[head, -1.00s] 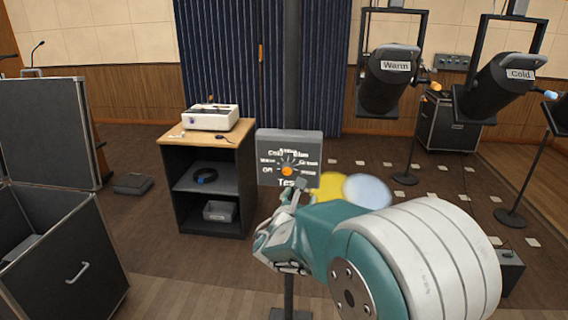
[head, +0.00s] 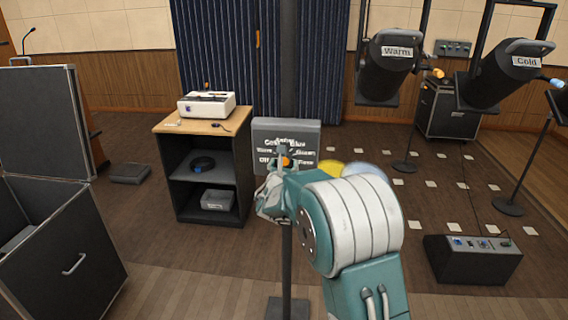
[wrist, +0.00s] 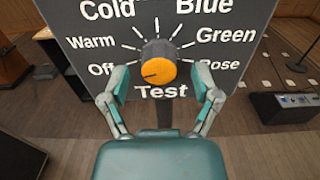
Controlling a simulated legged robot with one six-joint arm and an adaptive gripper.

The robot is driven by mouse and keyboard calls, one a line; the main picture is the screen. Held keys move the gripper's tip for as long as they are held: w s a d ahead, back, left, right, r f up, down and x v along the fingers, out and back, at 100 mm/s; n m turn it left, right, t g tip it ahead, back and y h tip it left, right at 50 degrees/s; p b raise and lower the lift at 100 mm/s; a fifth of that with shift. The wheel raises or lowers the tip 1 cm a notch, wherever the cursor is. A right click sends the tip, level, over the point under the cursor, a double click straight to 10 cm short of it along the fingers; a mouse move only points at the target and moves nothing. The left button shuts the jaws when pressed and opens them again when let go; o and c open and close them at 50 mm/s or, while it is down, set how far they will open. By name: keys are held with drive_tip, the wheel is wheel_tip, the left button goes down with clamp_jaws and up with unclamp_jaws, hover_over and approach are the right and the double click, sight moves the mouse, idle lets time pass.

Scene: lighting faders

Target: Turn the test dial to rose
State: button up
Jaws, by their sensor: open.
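The test dial (wrist: 157,68) is an orange-faced knob with a dark rim on a grey panel (wrist: 240,18). In the wrist view its dark pointer mark points left and slightly down, toward the word Off. The word Rose is at the lower right of the dial, partly behind my right finger. My gripper (wrist: 160,85) is open, with one finger on each side of the dial and gaps showing between. In the head view the dial (head: 286,162) shows just above my gripper (head: 278,178), which hides the lower panel.
A wooden-topped cart (head: 203,123) holding a white device (head: 207,104) stands left of the panel. An open black case (head: 55,235) is at the left. Lamps marked Warm (head: 393,62) and Cold (head: 508,72) hang at the right. A control box (head: 472,260) lies on the floor.

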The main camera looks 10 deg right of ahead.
drive_tip(key=shift+w, duration=0.25)
clamp_jaws()
